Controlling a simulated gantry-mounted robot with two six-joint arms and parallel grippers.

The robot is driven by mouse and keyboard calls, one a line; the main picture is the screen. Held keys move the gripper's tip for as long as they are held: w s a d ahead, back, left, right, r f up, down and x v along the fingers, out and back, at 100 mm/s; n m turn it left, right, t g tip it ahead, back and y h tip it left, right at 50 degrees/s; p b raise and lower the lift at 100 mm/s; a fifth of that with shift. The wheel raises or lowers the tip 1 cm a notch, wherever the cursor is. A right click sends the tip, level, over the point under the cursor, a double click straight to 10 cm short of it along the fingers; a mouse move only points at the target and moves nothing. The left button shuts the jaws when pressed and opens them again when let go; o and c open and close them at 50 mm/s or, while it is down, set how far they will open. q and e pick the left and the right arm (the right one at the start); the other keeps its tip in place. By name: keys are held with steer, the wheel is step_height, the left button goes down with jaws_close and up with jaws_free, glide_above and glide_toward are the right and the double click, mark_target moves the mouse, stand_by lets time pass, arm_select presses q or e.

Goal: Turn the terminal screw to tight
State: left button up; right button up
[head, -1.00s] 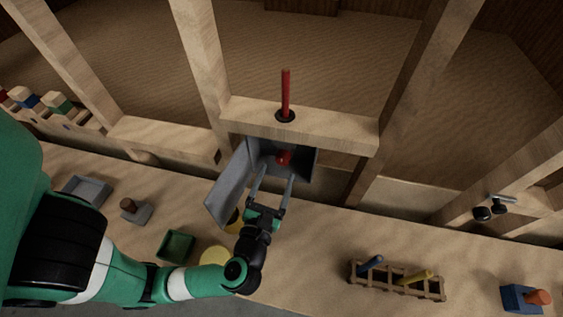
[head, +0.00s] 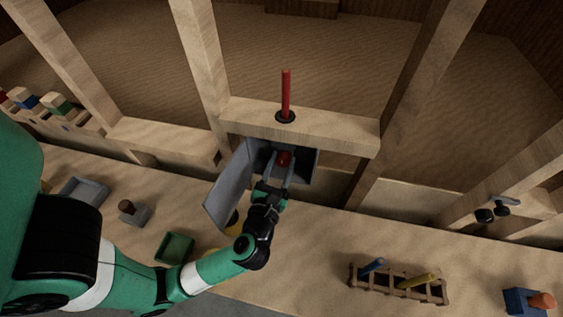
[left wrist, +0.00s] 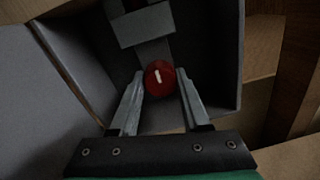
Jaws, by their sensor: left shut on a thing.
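The terminal screw (head: 284,157) shows as a round red knob inside an open grey box (head: 306,166) under the wooden beam. In the left wrist view the red knob (left wrist: 159,78) carries a short white mark, nearly upright and slightly tilted. My left gripper (head: 283,162) reaches into the box and is shut on the knob, one finger on each side. The fingers (left wrist: 160,86) also show in the left wrist view. The knob's shaft is hidden. My right gripper is not in view.
The grey box door (head: 230,187) hangs open to the left of my left gripper. A red upright lever (head: 286,92) stands on the beam above. A rack (head: 398,283) with blue and yellow handles sits at the right, and a green tray (head: 175,248) at the left.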

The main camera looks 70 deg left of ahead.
arm_select(q)
jaws_close()
steer(key=shift+r+m+p, duration=0.15)
steer(key=shift+m+p, duration=0.25)
steer(key=shift+p, duration=0.4)
steer(key=m+p, duration=0.5)
steer(key=p, duration=0.2)
steer(key=m+p, duration=0.5)
steer(key=p, duration=0.2)
steer(key=shift+r+m+g, duration=0.2)
steer(key=shift+m+g, duration=0.1)
steer(key=m+p, duration=0.2)
steer(key=shift+p, duration=0.4)
steer(key=m+p, duration=0.2)
steer(key=m, duration=0.2)
steer(key=m+p, duration=0.2)
steer(key=m, duration=0.1)
steer(key=shift+f+g, duration=0.1)
steer(key=shift+g, duration=0.2)
steer(key=shift+m+p, duration=0.35)
steer(key=shift+m, duration=0.95)
steer(key=shift+f, duration=0.1)
